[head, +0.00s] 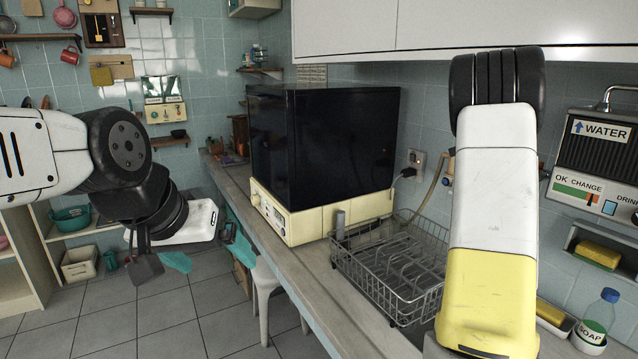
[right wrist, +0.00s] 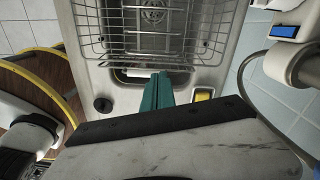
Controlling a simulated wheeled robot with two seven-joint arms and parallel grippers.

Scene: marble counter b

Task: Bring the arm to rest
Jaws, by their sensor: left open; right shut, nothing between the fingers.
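My left arm comes in from the left in the head view. Its gripper (head: 206,252) hangs over the floor in front of the counter, with its two teal fingers apart and nothing seen between them. My right arm (head: 493,190), white and yellow with a black joint, stands raised at the right of the head view; its gripper is hidden there. In the right wrist view the right gripper (right wrist: 157,90) has its teal fingers together and empty. They point toward the wire dish rack (right wrist: 210,48) and show just below its near edge.
The counter (head: 310,282) runs diagonally through the head view. A black-fronted appliance (head: 320,135) and the dish rack (head: 392,262) stand on it, with a soap bottle (head: 597,318) at the right. A white stool (head: 264,277) is under the counter. Tiled floor (head: 163,315) lies open at left.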

